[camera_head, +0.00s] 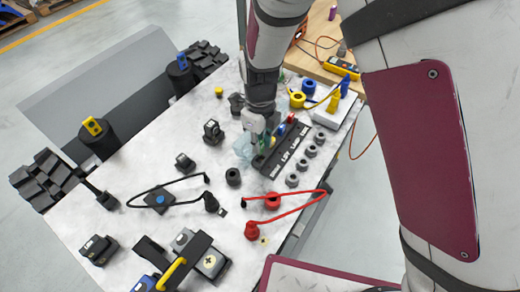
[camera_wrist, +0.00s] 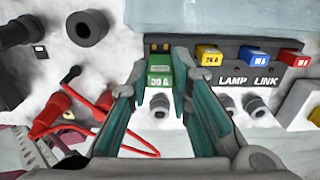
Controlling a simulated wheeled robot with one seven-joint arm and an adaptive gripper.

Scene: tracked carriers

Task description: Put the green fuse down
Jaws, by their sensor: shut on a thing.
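The green fuse (camera_wrist: 160,75) is between the fingertips of my gripper (camera_wrist: 155,85), which is shut on it. Its number label faces the wrist camera. In the head view my gripper (camera_head: 264,136) is at the left end of the black fuse block (camera_head: 285,160), and a sliver of green shows there. The block also shows in the wrist view (camera_wrist: 233,70), with yellow, blue and red fuses in a row to the right of the green one. The green fuse looks larger than those. I cannot tell whether it touches the block or hangs above it.
Grey round knobs (camera_head: 292,180) line the block's front. A red cable (camera_head: 290,201) with red plugs lies in front. A black socket (camera_head: 233,177) stands to the left. Yellow and blue connectors (camera_head: 310,89) sit behind. Bare tabletop (camera_head: 140,160) lies left.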

